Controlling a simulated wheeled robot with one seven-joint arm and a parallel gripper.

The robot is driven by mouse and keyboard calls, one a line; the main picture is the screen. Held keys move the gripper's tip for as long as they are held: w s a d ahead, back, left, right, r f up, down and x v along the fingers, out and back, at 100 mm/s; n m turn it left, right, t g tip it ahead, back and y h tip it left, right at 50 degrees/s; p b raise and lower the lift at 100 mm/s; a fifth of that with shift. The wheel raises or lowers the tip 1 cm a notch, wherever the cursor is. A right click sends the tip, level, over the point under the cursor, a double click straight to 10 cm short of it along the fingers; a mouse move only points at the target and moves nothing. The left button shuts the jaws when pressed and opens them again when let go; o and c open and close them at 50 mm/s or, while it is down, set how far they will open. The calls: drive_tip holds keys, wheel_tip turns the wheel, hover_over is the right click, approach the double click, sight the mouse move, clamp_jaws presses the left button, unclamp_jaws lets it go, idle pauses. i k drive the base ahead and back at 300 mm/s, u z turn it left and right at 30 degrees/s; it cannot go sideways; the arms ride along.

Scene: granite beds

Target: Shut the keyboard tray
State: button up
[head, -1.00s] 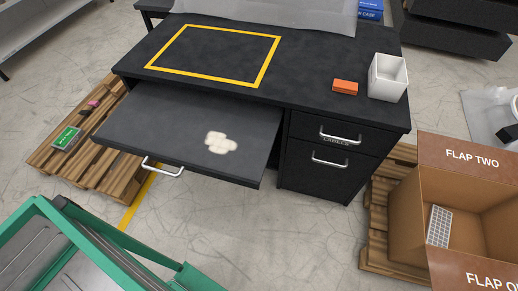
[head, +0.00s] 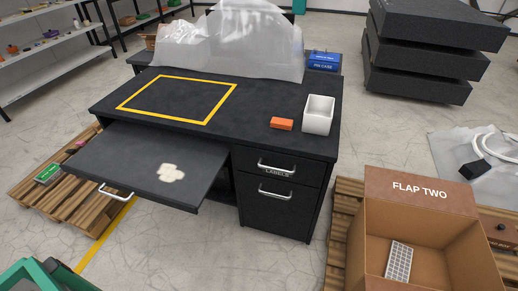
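The keyboard tray (head: 130,158) is a dark flat board pulled out from under the left part of the black desk (head: 240,118). It carries a pale, irregular patch (head: 171,173). A silver bar handle (head: 116,194) is on its front edge, toward the left. The tray sticks out well past the desk's front edge. My gripper is not in view, and nothing is seen touching the tray or its handle.
Two drawers with silver handles (head: 276,168) are under the desk's right side. An orange block (head: 281,124) and white bin (head: 319,114) stand on top. A wooden pallet (head: 45,192) lies left, an open cardboard box (head: 420,230) right, a green frame (head: 40,276) at lower left.

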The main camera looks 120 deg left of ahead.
sight(173, 169)
drive_tip(key=u, duration=1.4)
drive_tip(key=i, duration=0.1)
drive_tip(key=u, duration=3.65)
drive_tip(key=i, duration=1)
drive_tip(key=z, duration=0.3)
